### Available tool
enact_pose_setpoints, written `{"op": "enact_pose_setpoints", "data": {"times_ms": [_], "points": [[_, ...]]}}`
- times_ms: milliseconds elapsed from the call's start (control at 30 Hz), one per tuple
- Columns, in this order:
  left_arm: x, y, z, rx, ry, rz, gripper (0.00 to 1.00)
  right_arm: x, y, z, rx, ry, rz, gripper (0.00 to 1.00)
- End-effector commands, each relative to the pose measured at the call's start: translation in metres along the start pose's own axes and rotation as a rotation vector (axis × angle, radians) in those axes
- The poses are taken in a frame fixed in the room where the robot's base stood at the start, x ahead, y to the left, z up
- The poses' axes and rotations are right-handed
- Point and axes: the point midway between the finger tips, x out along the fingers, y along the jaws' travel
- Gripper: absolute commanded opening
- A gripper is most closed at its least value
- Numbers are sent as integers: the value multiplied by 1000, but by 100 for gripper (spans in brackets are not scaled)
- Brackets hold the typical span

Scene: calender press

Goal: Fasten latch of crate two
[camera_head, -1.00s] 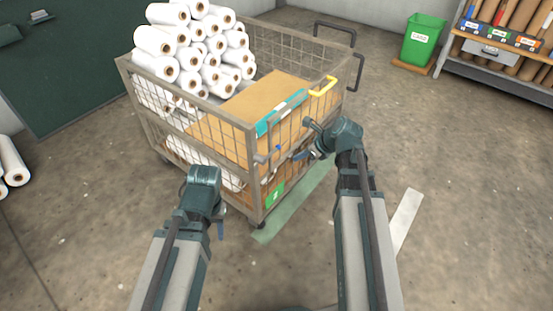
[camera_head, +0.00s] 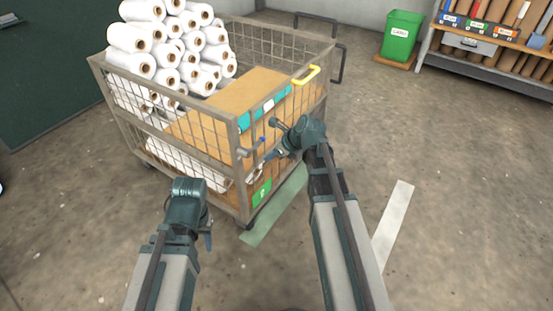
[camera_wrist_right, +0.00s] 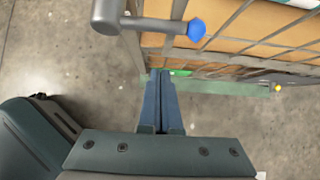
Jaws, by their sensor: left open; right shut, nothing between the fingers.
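The crate is a wire-mesh cart (camera_head: 97,66) with white rolls and a brown box inside. A green label (camera_head: 261,194) on its near end carries a pale mark too small to read surely. The latch (camera_head: 246,152), a grey bar with a blue knob, sits at the near corner post. In the right wrist view the latch (camera_wrist_right: 150,24) lies beyond and above the fingertips. My right gripper (camera_head: 273,153) is shut and empty, just right of the latch, apart from it in the wrist view. My left gripper (camera_head: 208,241) hangs open and empty in front of the cart's corner.
A yellow handle (camera_head: 306,76) is on the cart's right upper rim. A green floor strip (camera_head: 275,208) and a white strip (camera_head: 394,222) mark the floor. A green bin (camera_head: 400,38) and a shelf (camera_head: 490,68) stand at the back right. The floor on the right is open.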

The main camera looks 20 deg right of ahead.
Motion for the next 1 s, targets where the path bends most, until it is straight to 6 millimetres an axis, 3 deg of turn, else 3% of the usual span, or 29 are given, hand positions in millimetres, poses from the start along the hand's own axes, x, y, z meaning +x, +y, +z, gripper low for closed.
{"op": "enact_pose_setpoints", "data": {"times_ms": [33,100,433,1000], "points": [[10,1,-1,1,1,1,49,11,0,-2,-1,0,1,0],[-7,-1,0,0,0,0,49,0,0,11,0,0,0,0],[-28,-4,2,-5,-2,-3,49,-8,0,36,-1,0,1,0],[-29,-4,2,-6,-2,-3,49,-8,1,38,-4,0,-5,0]]}}
